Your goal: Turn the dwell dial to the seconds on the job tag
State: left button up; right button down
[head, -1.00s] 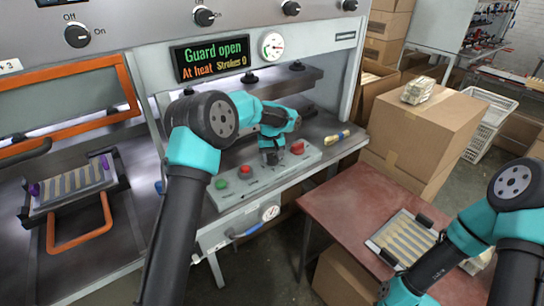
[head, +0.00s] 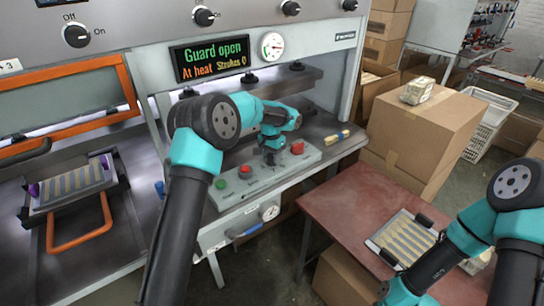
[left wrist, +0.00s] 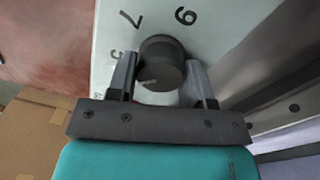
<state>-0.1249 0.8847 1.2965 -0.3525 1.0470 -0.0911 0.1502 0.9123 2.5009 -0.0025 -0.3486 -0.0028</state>
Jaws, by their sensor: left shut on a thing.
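My left gripper (head: 270,157) reaches down to the control panel (head: 238,193) of the press. In the left wrist view, its two fingers (left wrist: 158,80) are shut on the sides of the black dwell dial (left wrist: 162,57). A pale pointer line on the dial points to the lower left. Printed figures stand around it: a 7, one that looks like 9 or 6, and a partly hidden one at left. The head view hides the dial behind the gripper. I cannot make out a job tag for certain. My right arm is at lower right, its gripper out of frame.
A green button (head: 221,183), a red button (head: 245,171) and a larger red button (head: 297,147) sit near the gripper. The press display (head: 210,59) reads "Guard open", "At heat", "Strokes 0". A tray of wooden pieces (head: 408,238) lies on the red table (head: 335,207).

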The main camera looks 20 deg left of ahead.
aim_at(271, 155)
pick_arm(q)
jog(key=shift+m, duration=1.1)
jog(key=o, duration=0.9)
jog(key=r, duration=1.7)
jog(key=shift+w+a+r, duration=0.2)
jog(key=shift+w+a, duration=0.05)
jog(key=shift+a, duration=0.1)
